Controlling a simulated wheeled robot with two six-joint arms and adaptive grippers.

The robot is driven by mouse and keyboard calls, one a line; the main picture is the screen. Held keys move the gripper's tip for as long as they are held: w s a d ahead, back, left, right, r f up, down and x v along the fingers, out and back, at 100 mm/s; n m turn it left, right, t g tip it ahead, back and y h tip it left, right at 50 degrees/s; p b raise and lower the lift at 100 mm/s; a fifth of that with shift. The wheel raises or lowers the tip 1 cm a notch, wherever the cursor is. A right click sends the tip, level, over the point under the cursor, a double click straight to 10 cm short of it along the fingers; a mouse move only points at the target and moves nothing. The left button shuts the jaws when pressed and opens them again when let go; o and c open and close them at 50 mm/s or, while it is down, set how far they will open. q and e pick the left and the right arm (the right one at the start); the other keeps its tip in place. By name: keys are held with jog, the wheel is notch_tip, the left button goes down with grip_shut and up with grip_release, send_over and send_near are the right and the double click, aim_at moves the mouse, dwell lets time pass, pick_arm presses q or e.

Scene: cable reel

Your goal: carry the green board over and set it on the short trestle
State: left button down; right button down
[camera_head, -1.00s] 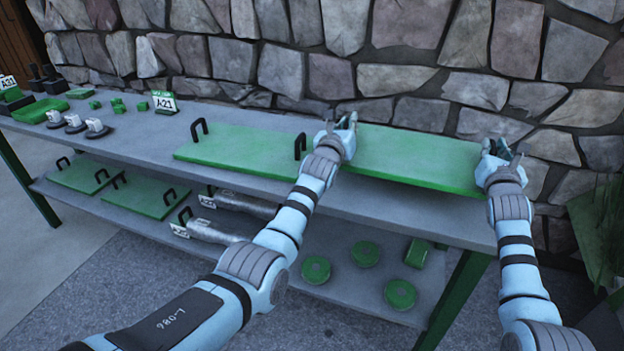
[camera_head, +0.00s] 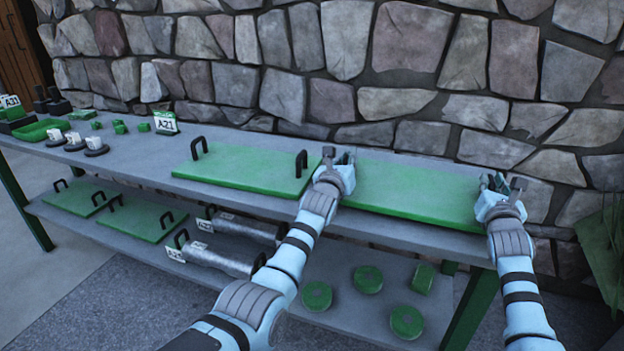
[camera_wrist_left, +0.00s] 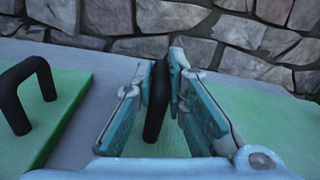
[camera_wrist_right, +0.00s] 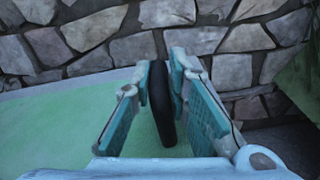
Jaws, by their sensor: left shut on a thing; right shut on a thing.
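A green board (camera_head: 410,193) lies level at the right end of the grey bench top, on it or just above it; I cannot tell which. My left gripper (camera_head: 338,160) is shut on the black handle (camera_wrist_left: 156,100) at its left end. My right gripper (camera_head: 499,186) is shut on the black handle (camera_wrist_right: 164,105) at its right end. Both handles stand upright between the fingers in the wrist views. A second green board (camera_head: 240,170) with two black handles lies just left of the held one. I cannot make out the short trestle.
A rough stone wall (camera_head: 420,80) stands close behind the bench (camera_head: 135,150). The lower shelf (camera_head: 345,315) holds green boards (camera_head: 140,218), metal cylinders (camera_head: 222,258) and green discs (camera_head: 368,279). A green object (camera_head: 607,245) is at the right edge.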

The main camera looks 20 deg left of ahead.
pick_arm(q)
jog(key=shift+d+f+b, duration=0.25)
jog(key=shift+f+b, duration=0.2)
jog(key=shift+f, duration=0.25)
pick_arm(e)
jog(key=shift+a+f, duration=0.2)
jog(key=shift+f, duration=0.55)
pick_arm(q)
jog(key=c, duration=1.9)
grip_release()
jog(key=shift+c, duration=0.2)
pick_arm(e)
jog(key=c, duration=1.9)
grip_release()
pick_arm(q)
jog(key=o, duration=0.3)
jog(key=shift+a, duration=0.1)
pick_arm(e)
jog(key=o, duration=0.4)
jog(key=shift+r, duration=0.1)
jog(key=shift+c, duration=0.2)
pick_arm(q)
jog(key=shift+o, duration=0.2)
jog(key=shift+r, duration=0.1)
pick_arm(e)
jog(key=shift+d, duration=0.1)
pick_arm(q)
jog(key=shift+s+a, duration=0.1)
jog(key=shift+s, duration=0.05)
